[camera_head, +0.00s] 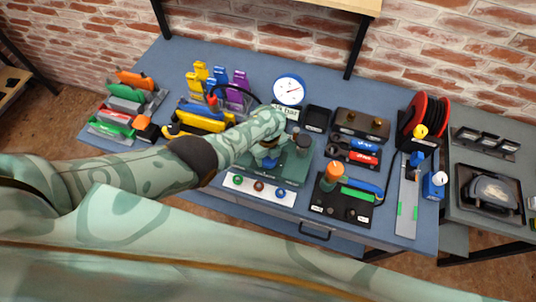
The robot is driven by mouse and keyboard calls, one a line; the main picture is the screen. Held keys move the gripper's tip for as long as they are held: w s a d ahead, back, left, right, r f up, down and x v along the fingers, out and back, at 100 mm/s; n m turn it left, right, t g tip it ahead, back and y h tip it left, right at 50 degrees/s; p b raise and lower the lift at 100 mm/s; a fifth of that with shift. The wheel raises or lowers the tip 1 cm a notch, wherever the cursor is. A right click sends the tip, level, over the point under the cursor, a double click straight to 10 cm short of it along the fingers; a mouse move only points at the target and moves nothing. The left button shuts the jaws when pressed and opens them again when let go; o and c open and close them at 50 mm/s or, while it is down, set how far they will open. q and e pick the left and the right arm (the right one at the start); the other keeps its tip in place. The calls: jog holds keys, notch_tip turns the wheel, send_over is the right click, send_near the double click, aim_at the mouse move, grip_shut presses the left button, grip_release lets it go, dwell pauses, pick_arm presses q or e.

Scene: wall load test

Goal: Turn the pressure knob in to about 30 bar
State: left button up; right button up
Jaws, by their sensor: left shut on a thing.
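The pressure gauge (289,90) is a round white dial with a blue rim, standing at the back of the bench; its needle is too small to read. A green unit (292,168) sits in front of it. My right gripper is not in view.
A white strip with several small knobs (259,190) lies in front. A black box with an orange-topped handle (334,176) stands at right, with a red hose reel (425,115) beyond. Colored clamps (220,85) and tools stand at left. The blue bench top (170,70) is bare at back left.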

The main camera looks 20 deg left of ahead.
pick_arm(q)
jog(key=shift+d, duration=0.25)
jog(key=o, duration=1)
jog(key=shift+c, duration=0.2)
jog(key=shift+r, duration=0.1)
jog(key=shift+a+r+p, duration=0.1)
jog(key=shift+r+p, duration=0.25)
jog(key=shift+p, duration=0.05)
notch_tip(320, 180, up, 16)
jog(key=p, duration=1)
jog(key=shift+f, duration=0.25)
